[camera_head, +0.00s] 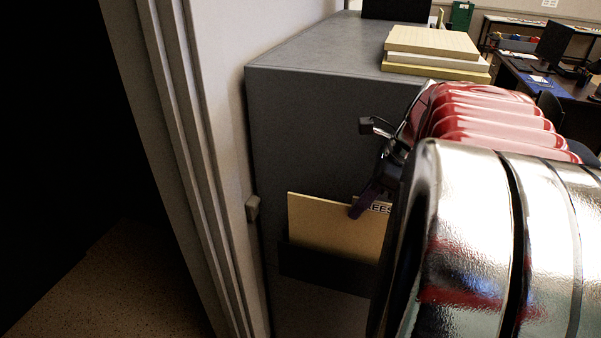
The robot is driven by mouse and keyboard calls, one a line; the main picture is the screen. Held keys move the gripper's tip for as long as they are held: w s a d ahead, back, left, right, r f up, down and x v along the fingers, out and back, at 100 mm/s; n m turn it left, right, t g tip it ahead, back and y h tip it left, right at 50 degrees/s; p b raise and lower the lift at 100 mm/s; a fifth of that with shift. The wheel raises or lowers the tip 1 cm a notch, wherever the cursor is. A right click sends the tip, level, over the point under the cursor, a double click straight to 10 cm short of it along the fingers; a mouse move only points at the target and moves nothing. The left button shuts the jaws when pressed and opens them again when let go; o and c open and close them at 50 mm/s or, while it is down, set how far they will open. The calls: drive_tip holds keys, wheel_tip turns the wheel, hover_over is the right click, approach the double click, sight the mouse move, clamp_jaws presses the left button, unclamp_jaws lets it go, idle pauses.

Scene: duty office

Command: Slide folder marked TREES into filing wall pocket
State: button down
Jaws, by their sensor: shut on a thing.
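The tan folder (325,227) stands upright against the side of a grey cabinet. Its lower part is hidden behind the front of a dark wall pocket (325,271), so it appears to be in the pocket. My gripper (359,208) is at the folder's top edge beside the label, shut on the folder. My arm hides the right part of the folder and pocket.
The grey cabinet (290,110) carries a stack of folders or papers (432,42) on top. A pale door frame (215,130) stands close on the left, with a dark opening beyond. Desks (510,62) stand at the back right.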

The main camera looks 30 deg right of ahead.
sight(356, 226)
drive_tip(key=shift+f, duration=3.4)
drive_tip(key=c, duration=1.9)
unclamp_jaws()
drive_tip(key=shift+o, duration=0.2)
drive_tip(key=shift+r, duration=0.15)
drive_tip(key=shift+r, duration=3.35)
